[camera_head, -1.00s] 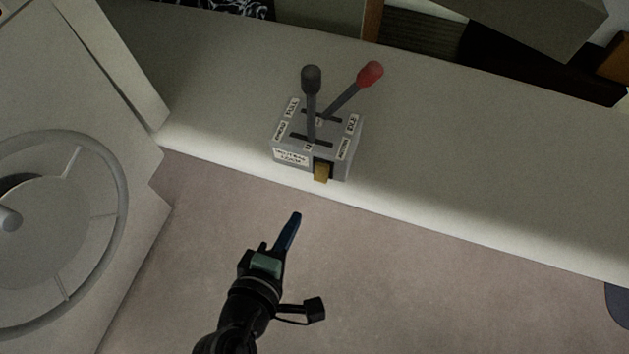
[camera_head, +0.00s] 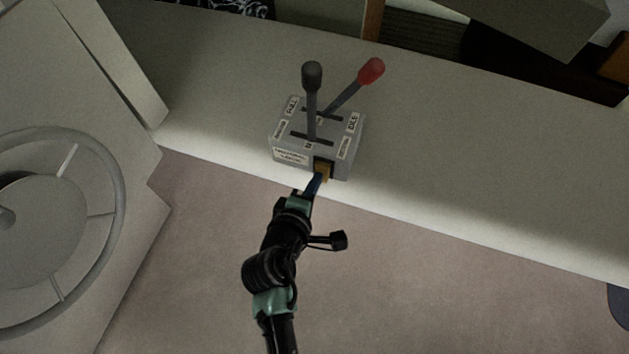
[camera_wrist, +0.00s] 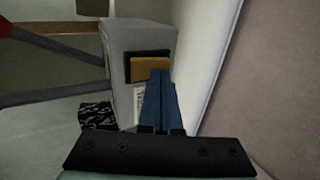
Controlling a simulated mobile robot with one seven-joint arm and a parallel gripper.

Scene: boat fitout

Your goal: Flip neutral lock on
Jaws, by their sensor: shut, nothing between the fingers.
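The grey control box (camera_head: 292,154) sits on the white ledge, with a black-knobbed lever (camera_head: 311,78) and a red-knobbed lever (camera_head: 370,71) on top. A small yellow-brown lock tab (camera_head: 323,170) is in a dark recess on its front face; it also shows in the wrist view (camera_wrist: 150,69). My gripper (camera_head: 317,182) has its blue fingers shut and empty, with the tips at the tab's lower edge. In the wrist view the fingertips (camera_wrist: 160,75) overlap the tab; I cannot tell for sure whether they touch it.
A steering wheel (camera_head: 118,190) is on the white console at the left. The white ledge (camera_head: 480,170) runs along behind the floor.

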